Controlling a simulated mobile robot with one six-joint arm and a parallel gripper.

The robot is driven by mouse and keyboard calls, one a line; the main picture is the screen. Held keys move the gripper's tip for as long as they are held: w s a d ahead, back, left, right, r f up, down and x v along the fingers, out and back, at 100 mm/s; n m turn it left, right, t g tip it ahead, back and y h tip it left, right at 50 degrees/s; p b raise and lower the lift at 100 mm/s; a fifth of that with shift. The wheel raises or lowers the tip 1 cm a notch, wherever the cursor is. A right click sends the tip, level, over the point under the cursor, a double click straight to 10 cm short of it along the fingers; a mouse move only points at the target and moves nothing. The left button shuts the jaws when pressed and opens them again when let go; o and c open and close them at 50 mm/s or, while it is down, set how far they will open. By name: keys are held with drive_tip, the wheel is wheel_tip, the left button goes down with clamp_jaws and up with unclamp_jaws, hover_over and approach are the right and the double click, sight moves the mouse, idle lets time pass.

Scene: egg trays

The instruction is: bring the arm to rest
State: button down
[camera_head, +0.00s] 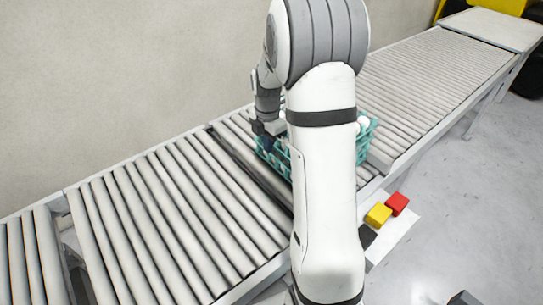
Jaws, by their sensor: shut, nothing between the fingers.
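My arm rises through the middle of the view, white with grey joint covers, and bends over the roller conveyor. My gripper (268,133) is small and dark in this view, pointing down just left of the upright arm link. It is shut and empty. It is over or beside the left part of a teal egg tray (268,158); I cannot tell whether they touch. The tray sits on the conveyor, and my arm hides its middle. A white egg (363,122) shows at the tray's right side, partly hidden by my arm.
The roller conveyor (165,215) runs from lower left to upper right along a plain wall (120,75). A yellow block (378,214) and a red block (397,203) lie on a pale surface beside it, with a dark block (367,236) nearby.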

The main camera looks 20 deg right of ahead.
drive_tip(key=s+a+r+m+t, duration=0.1)
drive_tip(key=s+a+r+m, duration=0.5)
drive_tip(key=s+r+m, duration=0.4)
drive_tip(key=s+a+r+m+t, duration=0.1)
drive_tip(key=s+a+m, duration=0.1)
drive_tip(key=s+m, duration=0.3)
drive_tip(key=s+a+r+m+t, duration=0.1)
drive_tip(key=s+a+m, duration=0.1)
drive_tip(key=s+m, duration=0.4)
drive_tip(key=shift+s+a, duration=0.4)
drive_tip(key=shift+s, duration=0.85)
